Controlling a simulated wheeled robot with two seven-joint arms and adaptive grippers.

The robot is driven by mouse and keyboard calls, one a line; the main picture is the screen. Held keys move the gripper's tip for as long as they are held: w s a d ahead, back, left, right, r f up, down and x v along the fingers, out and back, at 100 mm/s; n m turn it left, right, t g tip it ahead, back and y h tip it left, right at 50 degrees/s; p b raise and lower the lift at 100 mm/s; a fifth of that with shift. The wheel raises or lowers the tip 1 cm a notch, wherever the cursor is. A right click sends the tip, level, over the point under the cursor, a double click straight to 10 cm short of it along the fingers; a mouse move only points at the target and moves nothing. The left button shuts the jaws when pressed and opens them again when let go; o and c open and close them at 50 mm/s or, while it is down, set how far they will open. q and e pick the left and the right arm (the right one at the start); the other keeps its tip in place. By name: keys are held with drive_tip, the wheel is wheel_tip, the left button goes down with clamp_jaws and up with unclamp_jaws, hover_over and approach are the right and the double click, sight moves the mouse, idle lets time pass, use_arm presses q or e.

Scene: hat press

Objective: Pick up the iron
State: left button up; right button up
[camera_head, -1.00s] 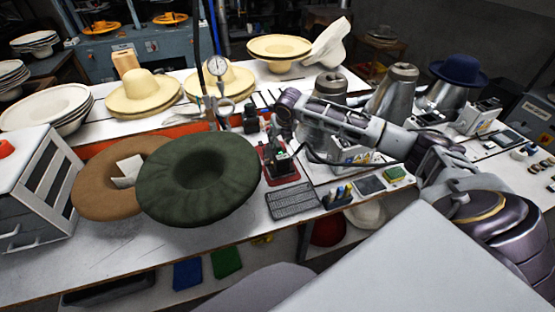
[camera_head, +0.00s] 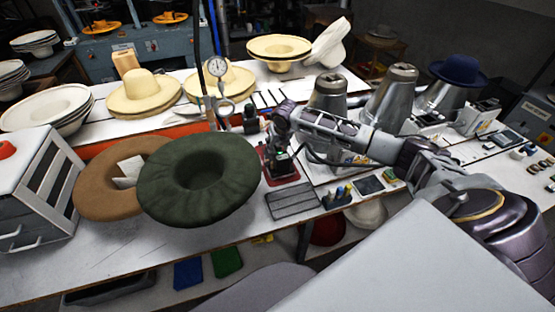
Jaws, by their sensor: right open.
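The iron (camera_head: 281,167) is a small dark shape on a red rest on the workbench, right of the dark green felt hat. My right gripper (camera_head: 279,148) is open and points down directly above the iron, at its upper part. It hides some of the iron, and I cannot tell whether the fingers touch it or straddle it. My left gripper is not in view.
The green felt hat (camera_head: 198,180) and a brown one (camera_head: 110,178) lie to the left. A wire rack (camera_head: 293,201) and a small tool holder (camera_head: 337,196) stand in front of the iron. Metal cones (camera_head: 390,98) stand behind my right arm.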

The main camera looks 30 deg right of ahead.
idle(0.4)
clamp_jaws()
drive_tip(key=shift+w+r, duration=0.2)
